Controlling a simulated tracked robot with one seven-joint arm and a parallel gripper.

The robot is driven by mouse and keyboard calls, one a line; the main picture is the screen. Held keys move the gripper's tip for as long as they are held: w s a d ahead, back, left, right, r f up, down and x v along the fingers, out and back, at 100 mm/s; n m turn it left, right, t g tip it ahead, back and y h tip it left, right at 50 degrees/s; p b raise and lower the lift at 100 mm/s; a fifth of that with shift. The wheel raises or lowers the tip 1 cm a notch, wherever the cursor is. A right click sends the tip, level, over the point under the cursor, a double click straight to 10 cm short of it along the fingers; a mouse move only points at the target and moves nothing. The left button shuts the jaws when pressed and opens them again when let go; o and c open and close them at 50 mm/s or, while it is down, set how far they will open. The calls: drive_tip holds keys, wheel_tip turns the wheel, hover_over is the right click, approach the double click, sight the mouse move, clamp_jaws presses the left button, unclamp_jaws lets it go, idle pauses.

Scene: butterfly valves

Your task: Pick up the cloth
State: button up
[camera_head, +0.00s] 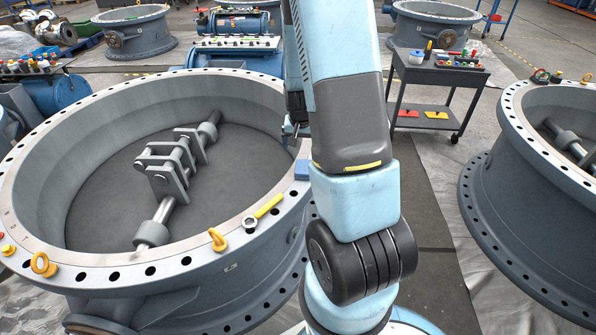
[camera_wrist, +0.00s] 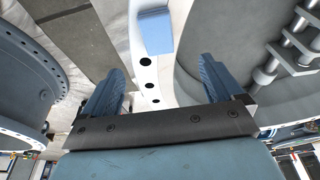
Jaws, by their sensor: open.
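The cloth is a small blue folded piece (camera_head: 302,170) lying on the right side of the rim of the large left valve body (camera_head: 120,258), partly hidden by my arm. In the wrist view the cloth (camera_wrist: 156,33) lies on the pale rim beyond the fingertips, roughly in line with the gap between them. My gripper (camera_wrist: 160,72) is open and empty, its two fingers spread apart. There is visible distance between the fingers and the cloth. In the head view my arm hides most of the gripper.
A yellow-handled wrench (camera_head: 263,212) and yellow lifting eyes (camera_head: 218,240) sit on the same rim. The valve's inside holds a shaft with a hinge linkage (camera_head: 172,165). Another valve body (camera_head: 530,190) stands at right. A tool cart (camera_head: 440,78) stands behind. Floor between is clear.

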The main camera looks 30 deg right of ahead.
hover_over(303, 167)
drive_tip(key=s+a, duration=0.1)
drive_tip(key=f, duration=0.7)
drive_tip(key=shift+a+f, duration=0.2)
drive_tip(key=shift+f, duration=0.05)
drive_tip(key=shift+d+x, duration=0.1)
drive_tip(key=shift+x, duration=1.35)
drive_tip(key=shift+d+x, duration=0.15)
drive_tip(key=shift+x, duration=1.3)
drive_tip(key=shift+c, duration=0.4)
drive_tip(key=shift+s, duration=0.1)
drive_tip(key=c, duration=1.1)
drive_tip(key=shift+c, duration=0.2)
